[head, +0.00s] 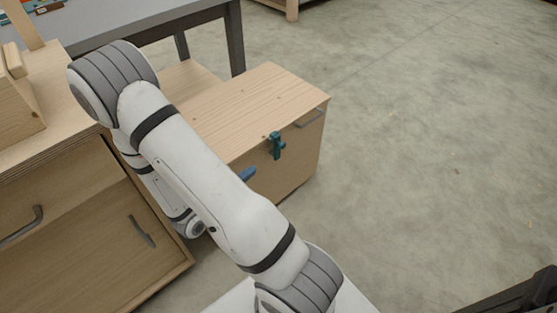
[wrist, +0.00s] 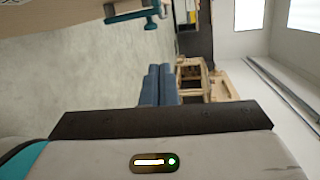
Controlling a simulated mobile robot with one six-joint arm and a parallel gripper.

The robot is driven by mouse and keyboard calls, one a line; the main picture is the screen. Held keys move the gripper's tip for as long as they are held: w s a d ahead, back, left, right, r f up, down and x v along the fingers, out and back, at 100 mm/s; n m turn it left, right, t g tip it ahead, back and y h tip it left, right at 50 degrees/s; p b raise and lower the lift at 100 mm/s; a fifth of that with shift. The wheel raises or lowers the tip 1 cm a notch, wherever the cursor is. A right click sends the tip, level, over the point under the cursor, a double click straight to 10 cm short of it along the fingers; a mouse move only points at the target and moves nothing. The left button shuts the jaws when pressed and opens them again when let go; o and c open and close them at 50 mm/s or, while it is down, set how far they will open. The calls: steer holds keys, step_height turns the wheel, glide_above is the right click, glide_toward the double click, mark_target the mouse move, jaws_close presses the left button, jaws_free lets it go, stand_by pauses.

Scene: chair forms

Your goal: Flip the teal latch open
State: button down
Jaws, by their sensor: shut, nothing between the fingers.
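The teal latch (head: 277,146) sits on the front face of a light wooden box (head: 300,150), just under the lid's edge and upright in the head view. It also shows at the top of the wrist view (wrist: 135,14), partly cut off by the frame. My gripper (wrist: 157,85) has its two blue fingers together with nothing between them. In the head view, the blue fingertips (head: 248,174) show past my arm, to the left of the latch and a little lower, apart from it. My arm hides the rest of the gripper and part of the box front.
A grey handle (head: 309,118) is on the box to the right of the latch. A wooden cabinet (head: 75,240) stands at left and a grey table (head: 140,18) behind.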

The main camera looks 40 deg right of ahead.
steer(key=shift+w+a+f+n+t, duration=0.1)
steer(key=shift+w+f+n+t, duration=0.1)
steer(key=shift+f+n, duration=0.25)
steer(key=shift+w+a+f+n+t, duration=0.1)
steer(key=shift+f+n+t, duration=0.1)
steer(key=shift+f+n, duration=0.2)
steer(key=b, duration=0.5)
glide_toward(280, 147)
steer(key=shift+x, duration=3.4)
